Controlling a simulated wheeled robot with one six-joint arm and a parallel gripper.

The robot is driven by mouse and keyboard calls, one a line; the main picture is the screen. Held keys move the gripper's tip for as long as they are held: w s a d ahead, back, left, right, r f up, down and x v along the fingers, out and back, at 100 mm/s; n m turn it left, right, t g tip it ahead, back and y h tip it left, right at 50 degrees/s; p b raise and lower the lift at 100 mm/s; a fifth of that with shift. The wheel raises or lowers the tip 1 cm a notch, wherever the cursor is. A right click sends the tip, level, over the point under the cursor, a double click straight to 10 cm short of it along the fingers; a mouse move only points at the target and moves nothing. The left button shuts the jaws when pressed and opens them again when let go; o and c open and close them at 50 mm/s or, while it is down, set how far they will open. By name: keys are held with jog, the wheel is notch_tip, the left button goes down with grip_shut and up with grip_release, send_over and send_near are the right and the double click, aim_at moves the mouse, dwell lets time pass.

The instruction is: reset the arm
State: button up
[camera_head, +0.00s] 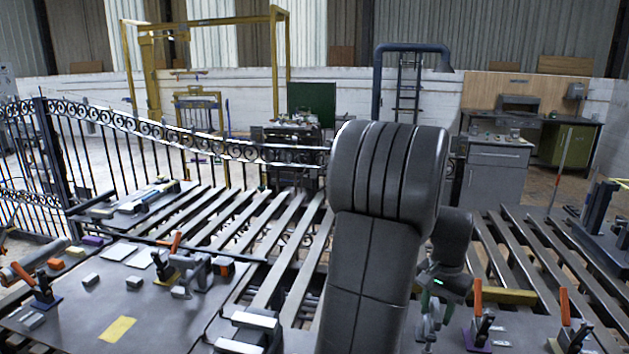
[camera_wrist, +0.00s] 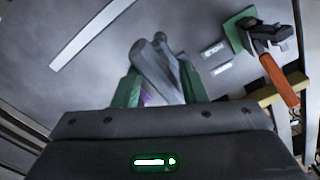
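My arm (camera_head: 375,240) rises in front of the camera and bends over at the top. My gripper (camera_head: 436,330) hangs to its right over the dark work surface. In the wrist view my gripper (camera_wrist: 160,75) shows green and grey fingers that stand apart. Grey metal shapes and a bit of purple show between the fingers. I cannot tell whether these touch the fingers; no held object is clear. My arm hides part of the slatted rack behind it.
Orange-handled clamps (camera_head: 477,318) stand close to the right of my gripper; one clamp (camera_wrist: 265,40) shows in the wrist view. A slatted rack (camera_head: 265,245) lies behind. A black scroll gate (camera_head: 130,150) stands at left. A table with small blocks (camera_head: 118,330) is at lower left.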

jog(key=shift+m, duration=1.7)
